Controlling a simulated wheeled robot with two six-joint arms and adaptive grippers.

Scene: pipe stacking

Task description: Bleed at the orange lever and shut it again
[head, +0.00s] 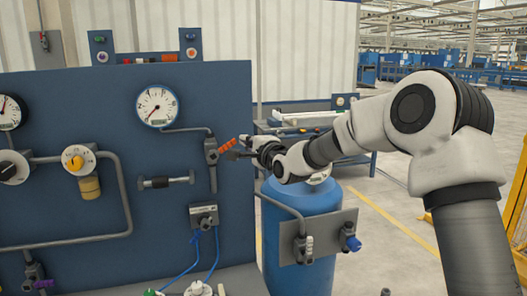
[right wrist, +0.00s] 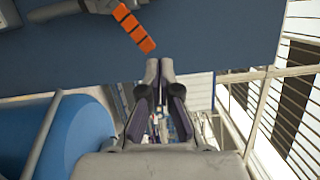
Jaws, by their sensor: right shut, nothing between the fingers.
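The orange lever (head: 228,145) sticks out to the right and slightly up from a grey valve (head: 211,151) on the blue panel, below a white round gauge (head: 157,105). In the right wrist view the orange lever (right wrist: 134,28) lies just above and left of the fingertips. My right gripper (head: 240,149) is at the lever's right end in the head view. In the right wrist view the right gripper (right wrist: 159,66) is shut and empty, with a small gap to the lever. My left gripper is not in view.
A blue tank (head: 300,230) stands right of the panel (head: 190,85), below my right arm. A small plate (head: 318,238) with a blue-handled valve (head: 351,240) is in front of it. Dials and pipes cover the panel's left side. Open floor lies at right.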

